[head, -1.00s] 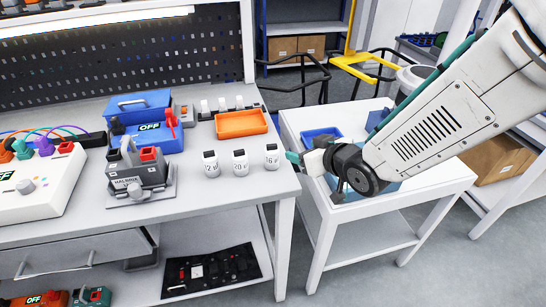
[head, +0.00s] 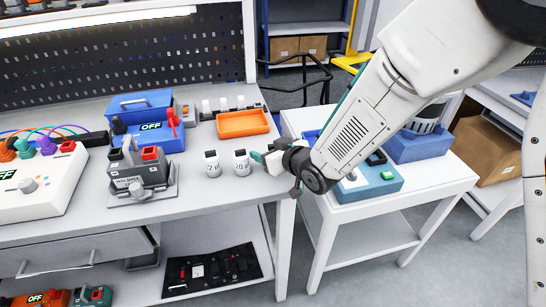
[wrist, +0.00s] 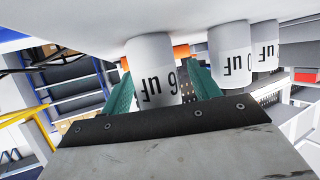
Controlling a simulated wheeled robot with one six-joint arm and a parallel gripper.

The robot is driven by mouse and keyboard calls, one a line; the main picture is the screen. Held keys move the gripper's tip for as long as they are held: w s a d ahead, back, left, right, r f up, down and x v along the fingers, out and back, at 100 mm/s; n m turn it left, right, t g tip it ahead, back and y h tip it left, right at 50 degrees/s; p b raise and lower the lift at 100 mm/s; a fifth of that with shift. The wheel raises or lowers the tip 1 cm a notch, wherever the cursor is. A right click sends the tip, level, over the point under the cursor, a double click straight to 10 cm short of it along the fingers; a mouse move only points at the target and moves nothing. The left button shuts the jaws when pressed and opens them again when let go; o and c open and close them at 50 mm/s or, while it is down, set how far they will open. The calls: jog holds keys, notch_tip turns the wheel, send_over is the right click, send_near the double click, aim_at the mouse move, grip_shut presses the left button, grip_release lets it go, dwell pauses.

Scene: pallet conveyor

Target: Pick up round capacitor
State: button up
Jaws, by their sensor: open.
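Several round capacitors, white cylinders with black print, stand on the workbench. In the head view the left one (head: 212,163) and the middle one (head: 241,162) stand clear. The rightmost is mostly hidden by my gripper (head: 262,160) at the bench's right edge. In the wrist view, which is upside down, the nearest capacitor (wrist: 153,70) lies between the two green fingers of my open gripper (wrist: 160,82). I cannot tell whether either finger touches it. The other two capacitors show beyond it, to the right (wrist: 231,52) and farther right (wrist: 265,48).
An orange tray (head: 243,123) sits behind the capacitors. A grey device with red parts (head: 140,176) and a blue box (head: 148,140) stand to their left. A white side table (head: 350,214) with blue items stands to the right, across a gap.

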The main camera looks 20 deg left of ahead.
jog(key=c, duration=1.1)
jog(key=shift+r, duration=0.85)
jog(key=shift+d+r, duration=0.25)
jog(key=shift+r, duration=0.85)
jog(key=s+d, duration=0.2)
jog(key=d, duration=0.5)
jog(key=s+d+r, duration=0.1)
jog(key=s+d, duration=0.2)
jog(key=d, duration=0.4)
jog(key=shift+d, duration=0.4)
